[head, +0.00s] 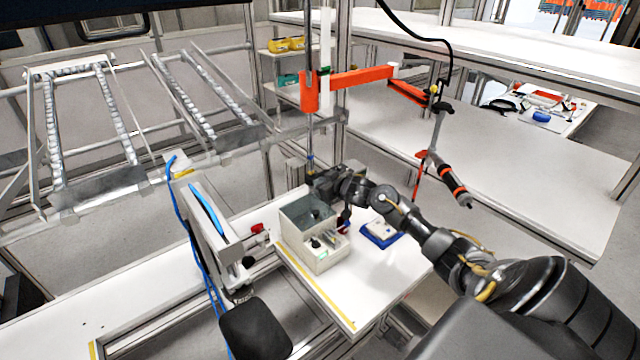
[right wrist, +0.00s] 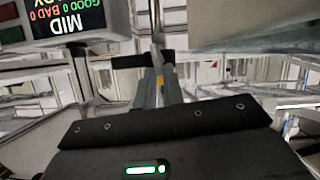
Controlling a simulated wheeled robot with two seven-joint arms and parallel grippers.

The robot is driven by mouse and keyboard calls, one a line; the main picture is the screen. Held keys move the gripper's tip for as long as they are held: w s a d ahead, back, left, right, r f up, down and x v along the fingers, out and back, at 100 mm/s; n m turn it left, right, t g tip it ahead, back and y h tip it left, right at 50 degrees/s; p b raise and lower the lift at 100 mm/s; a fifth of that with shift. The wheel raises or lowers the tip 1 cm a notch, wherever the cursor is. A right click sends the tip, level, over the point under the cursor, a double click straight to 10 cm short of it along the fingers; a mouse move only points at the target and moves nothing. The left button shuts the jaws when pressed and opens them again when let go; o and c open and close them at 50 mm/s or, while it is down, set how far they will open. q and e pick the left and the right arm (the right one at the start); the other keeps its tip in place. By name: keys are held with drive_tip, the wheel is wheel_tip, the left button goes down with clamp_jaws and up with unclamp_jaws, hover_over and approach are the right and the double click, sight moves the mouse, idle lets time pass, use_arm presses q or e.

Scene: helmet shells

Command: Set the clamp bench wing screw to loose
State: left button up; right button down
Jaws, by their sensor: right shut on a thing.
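My right gripper (head: 318,182) is at the back of the white bench, behind the grey box, at the foot of a thin upright rod (head: 310,150). In the right wrist view its two grey fingers (right wrist: 158,88) are shut on a small part at a dark crossbar (right wrist: 130,62), below the upright rod (right wrist: 157,22). The held part looks like the wing screw, but the fingers hide most of it. A dark display (right wrist: 70,20) reads MID, with GOOD 0 and BAD 0, upside down. My left gripper is not in view.
A grey compartment box (head: 305,240) and a blue tray (head: 381,237) stand on the white bench (head: 350,290). A white upright frame with blue hose (head: 205,215) stands left. An orange jib arm (head: 350,80) carries a hanging tool (head: 450,182) near my right arm.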

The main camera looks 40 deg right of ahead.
drive_tip(key=m+p, duration=0.1)
drive_tip(key=p, duration=0.1)
drive_tip(key=shift+d+y+p, duration=0.2)
drive_tip(key=shift+y+p, duration=0.15)
drive_tip(key=shift+y, duration=0.05)
drive_tip(key=c, duration=1.5)
unclamp_jaws()
